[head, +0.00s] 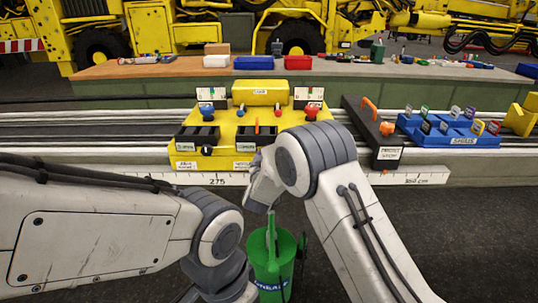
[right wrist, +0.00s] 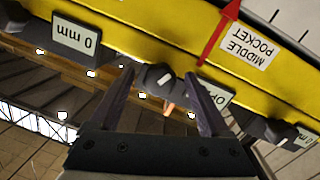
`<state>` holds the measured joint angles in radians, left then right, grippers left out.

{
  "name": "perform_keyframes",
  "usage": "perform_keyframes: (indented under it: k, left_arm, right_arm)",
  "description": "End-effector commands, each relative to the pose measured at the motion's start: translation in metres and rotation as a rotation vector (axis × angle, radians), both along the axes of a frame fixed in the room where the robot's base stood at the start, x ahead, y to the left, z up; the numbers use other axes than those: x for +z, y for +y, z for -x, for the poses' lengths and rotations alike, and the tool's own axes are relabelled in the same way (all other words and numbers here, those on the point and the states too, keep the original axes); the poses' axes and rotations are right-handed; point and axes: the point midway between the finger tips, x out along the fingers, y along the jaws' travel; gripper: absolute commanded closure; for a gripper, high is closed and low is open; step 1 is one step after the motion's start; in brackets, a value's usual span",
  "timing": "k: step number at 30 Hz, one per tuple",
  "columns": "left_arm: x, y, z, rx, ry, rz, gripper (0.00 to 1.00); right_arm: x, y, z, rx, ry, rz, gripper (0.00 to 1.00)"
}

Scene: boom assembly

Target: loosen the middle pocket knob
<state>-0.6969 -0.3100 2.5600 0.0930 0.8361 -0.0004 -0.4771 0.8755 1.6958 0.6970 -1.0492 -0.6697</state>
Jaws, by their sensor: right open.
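In the right wrist view a dark knob (right wrist: 157,77) with a white mark sits on the edge of the yellow fixture (right wrist: 180,40). A MIDDLE POCKET label (right wrist: 247,47) is on the fixture to the knob's right. My right gripper (right wrist: 163,84) is open, with one finger on each side of the knob; I cannot tell whether they touch it. In the head view the yellow fixture (head: 221,132) stands at centre, and my right arm hides part of its front right. A black knob (head: 207,151) shows at its front left. My left gripper is not in view.
A green bin (head: 273,268) stands below, between my arms. A black block with an orange lever (head: 372,130) and a blue rack (head: 455,138) are right of the fixture. Behind is a bench with a blue box (head: 253,63) and a red box (head: 298,63).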

Motion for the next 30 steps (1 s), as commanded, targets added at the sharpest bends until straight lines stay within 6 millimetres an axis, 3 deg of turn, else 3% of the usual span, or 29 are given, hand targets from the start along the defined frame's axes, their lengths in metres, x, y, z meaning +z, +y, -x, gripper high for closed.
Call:
perform_keyframes:
  k: [5, 18, 24, 30]
  left_arm:
    - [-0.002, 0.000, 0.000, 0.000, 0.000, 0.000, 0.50]
    - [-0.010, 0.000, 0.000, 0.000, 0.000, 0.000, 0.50]
    - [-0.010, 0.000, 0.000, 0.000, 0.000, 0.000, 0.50]
    - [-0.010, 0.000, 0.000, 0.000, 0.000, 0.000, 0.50]
  right_arm:
    - [0.001, 0.002, 0.010, 0.002, 0.000, -0.001, 0.19]
    - [0.005, 0.011, 0.089, 0.002, 0.001, 0.001, 0.19]
    - [0.006, 0.011, 0.103, -0.001, 0.001, 0.000, 0.19]
    - [0.006, 0.011, 0.104, -0.001, 0.001, 0.000, 0.19]
